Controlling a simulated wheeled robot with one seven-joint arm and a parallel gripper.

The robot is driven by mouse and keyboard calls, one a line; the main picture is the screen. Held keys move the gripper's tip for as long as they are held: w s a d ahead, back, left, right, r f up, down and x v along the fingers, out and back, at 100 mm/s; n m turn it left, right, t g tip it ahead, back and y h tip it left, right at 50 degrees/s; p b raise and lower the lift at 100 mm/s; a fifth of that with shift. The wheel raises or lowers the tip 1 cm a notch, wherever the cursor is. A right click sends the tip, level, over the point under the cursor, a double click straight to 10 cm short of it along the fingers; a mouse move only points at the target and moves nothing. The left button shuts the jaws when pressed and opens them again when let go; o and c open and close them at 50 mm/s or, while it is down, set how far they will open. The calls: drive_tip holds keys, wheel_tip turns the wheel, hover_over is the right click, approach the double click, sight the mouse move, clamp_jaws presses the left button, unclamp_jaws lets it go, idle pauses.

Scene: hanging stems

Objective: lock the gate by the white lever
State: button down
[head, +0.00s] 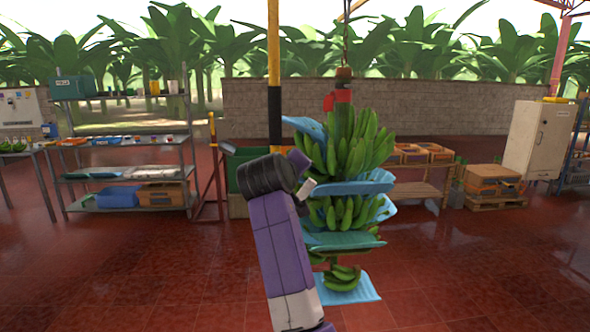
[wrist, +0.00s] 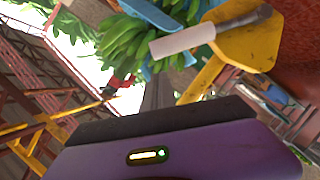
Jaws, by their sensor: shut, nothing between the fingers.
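The white lever (wrist: 185,40) shows in the wrist view as a pale handle on a grey rod, lying across a yellow plate (wrist: 252,45). A small white piece beside my wrist in the head view (head: 307,188) looks like the same lever. My gripper (wrist: 157,86) is shut and empty, its dark fingers pointing toward the lever with the tips just below the handle in the wrist picture. I cannot tell whether they touch. In the head view my arm hides the fingers and the yellow plate. I cannot make out the gate's bar or latch.
A green banana bunch (head: 345,215) with blue sheets (head: 350,188) hangs close to the right of my arm. A yellow-and-black post (head: 274,70) stands behind. Shelves (head: 125,142) are at left and crates (head: 490,180) at right. The red floor is open at both sides.

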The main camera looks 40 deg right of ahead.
drive_tip(key=shift+s+d+f+m+y, duration=0.25)
drive_tip(key=shift+s+d+m, duration=0.1)
drive_tip(key=shift+d, duration=0.15)
drive_tip(key=shift+s+d+f+m+y, duration=0.15)
drive_tip(key=shift+s+d+f+m, duration=0.15)
drive_tip(key=shift+d, duration=0.15)
drive_tip(key=shift+s+d+f, duration=0.1)
drive_tip(key=shift+d, duration=0.1)
drive_tip(key=s+a+r, duration=0.3)
drive_tip(key=a+r, duration=0.3)
drive_tip(key=a, duration=0.4)
drive_tip(key=shift+r, duration=0.35)
drive_tip(key=shift+s+a, duration=0.1)
